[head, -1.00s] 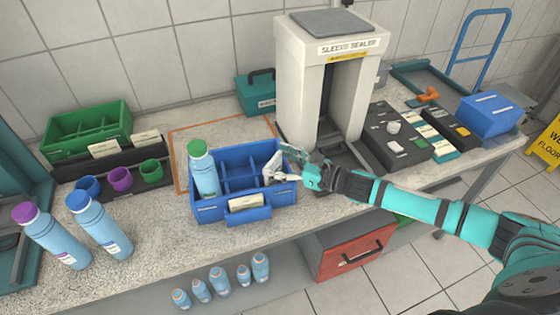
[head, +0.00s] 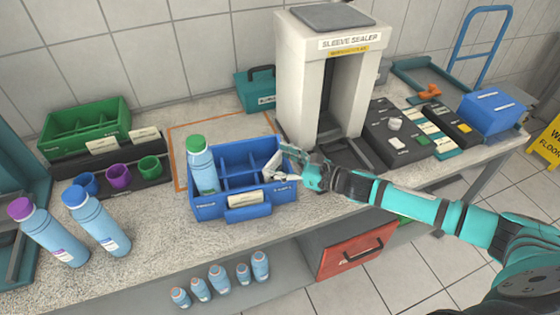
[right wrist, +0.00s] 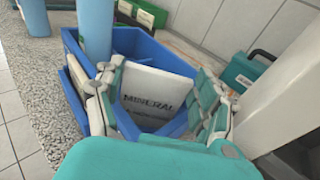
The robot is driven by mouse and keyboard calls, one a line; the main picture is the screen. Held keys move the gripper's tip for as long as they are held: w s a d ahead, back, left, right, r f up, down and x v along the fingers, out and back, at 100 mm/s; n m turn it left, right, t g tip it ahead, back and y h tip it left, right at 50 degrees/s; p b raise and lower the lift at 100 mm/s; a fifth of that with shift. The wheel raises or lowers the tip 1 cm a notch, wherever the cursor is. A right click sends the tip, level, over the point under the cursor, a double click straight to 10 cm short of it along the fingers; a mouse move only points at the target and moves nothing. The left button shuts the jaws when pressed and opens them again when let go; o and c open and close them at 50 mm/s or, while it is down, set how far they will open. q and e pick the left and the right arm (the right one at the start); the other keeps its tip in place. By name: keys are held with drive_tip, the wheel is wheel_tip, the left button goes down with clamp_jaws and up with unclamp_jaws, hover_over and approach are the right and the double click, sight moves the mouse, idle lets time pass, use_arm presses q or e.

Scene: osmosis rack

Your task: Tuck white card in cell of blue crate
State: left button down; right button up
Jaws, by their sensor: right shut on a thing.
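The white card (right wrist: 153,95), lettered MINERAL, is between the fingers of my right gripper (right wrist: 155,85) in the right wrist view. It shows small in the head view (head: 272,164), at the right end of the blue crate (head: 213,210). My right gripper (head: 282,163) is shut on the card, over the crate's right-hand cell. The card's lower edge is within the crate's outline; whether it touches the cell floor is hidden. A blue bottle with a green cap (head: 203,171) stands in the crate's left part. My left gripper is not in view.
Another pale card (head: 245,197) sits at the crate's front. The sleeve sealer (head: 295,95) stands close behind, to the right. Cups, a green crate (head: 88,125) and two bottles (head: 100,220) are at left. Bare worktop lies in front of the blue crate.

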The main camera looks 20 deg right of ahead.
drive_tip(key=shift+f, duration=0.1)
idle(0.3)
drive_tip(key=o, duration=1)
drive_tip(key=shift+r+p, duration=2.65)
drive_tip(key=shift+r, duration=0.85)
